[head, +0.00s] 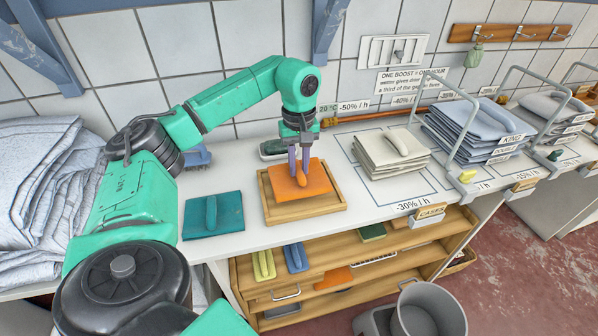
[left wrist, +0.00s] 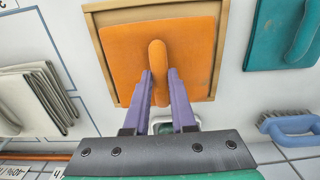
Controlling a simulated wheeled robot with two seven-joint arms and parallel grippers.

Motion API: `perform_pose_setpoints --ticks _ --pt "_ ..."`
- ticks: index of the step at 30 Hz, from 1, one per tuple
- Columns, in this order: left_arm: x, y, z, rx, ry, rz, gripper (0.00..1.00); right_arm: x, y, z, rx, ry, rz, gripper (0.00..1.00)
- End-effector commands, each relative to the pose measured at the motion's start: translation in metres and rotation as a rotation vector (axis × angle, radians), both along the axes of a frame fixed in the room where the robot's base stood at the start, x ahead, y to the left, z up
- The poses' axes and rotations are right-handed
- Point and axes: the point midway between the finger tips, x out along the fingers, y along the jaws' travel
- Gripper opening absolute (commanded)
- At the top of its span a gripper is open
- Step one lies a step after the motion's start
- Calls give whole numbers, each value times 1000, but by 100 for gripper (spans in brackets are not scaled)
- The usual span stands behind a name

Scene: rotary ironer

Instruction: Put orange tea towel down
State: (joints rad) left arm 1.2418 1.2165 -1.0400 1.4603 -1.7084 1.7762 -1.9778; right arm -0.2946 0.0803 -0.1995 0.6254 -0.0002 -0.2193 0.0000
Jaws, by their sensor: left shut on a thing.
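The orange tea towel (head: 315,183) is a flat folded square with a raised rounded ridge on top. It lies in the wooden tray (head: 275,213) on the white counter, slightly askew to the rim. My left gripper (head: 299,178) points down over it. In the left wrist view the purple fingers (left wrist: 158,80) are shut on the ridge of the orange towel (left wrist: 195,50), and the wooden tray's rim (left wrist: 95,45) shows around it. Whether the towel's underside touches the tray floor is hidden. My right gripper is not in view.
A teal folded towel (head: 228,212) lies left of the tray. A blue brush (head: 197,156) is behind it. Cream cloths (head: 375,160) are stacked to the right. Grey-blue linen stacks (head: 470,128) stand between wire dividers further right. Open shelves and a grey bin (head: 440,312) are below.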

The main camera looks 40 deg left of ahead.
Motion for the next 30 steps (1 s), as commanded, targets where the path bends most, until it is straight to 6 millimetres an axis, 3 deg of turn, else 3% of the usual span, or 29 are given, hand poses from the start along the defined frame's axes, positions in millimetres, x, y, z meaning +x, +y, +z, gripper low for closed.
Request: perform_pose_setpoints --ticks 4,13,14,15,16,26,30 --pt "-1 0 -23 1 2 1 0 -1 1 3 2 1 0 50" --pt "0 0 -28 1 1 0 0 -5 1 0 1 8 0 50" --pt "0 0 -27 0 0 0 35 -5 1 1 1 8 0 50" --pt "0 0 -27 1 -1 0 51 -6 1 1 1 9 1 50" --pt "0 0 -27 1 -1 0 54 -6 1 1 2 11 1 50" --pt "0 0 -23 1 -1 0 54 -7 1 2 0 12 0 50" --pt "1 0 -2 -1 -4 0 54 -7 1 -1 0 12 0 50"
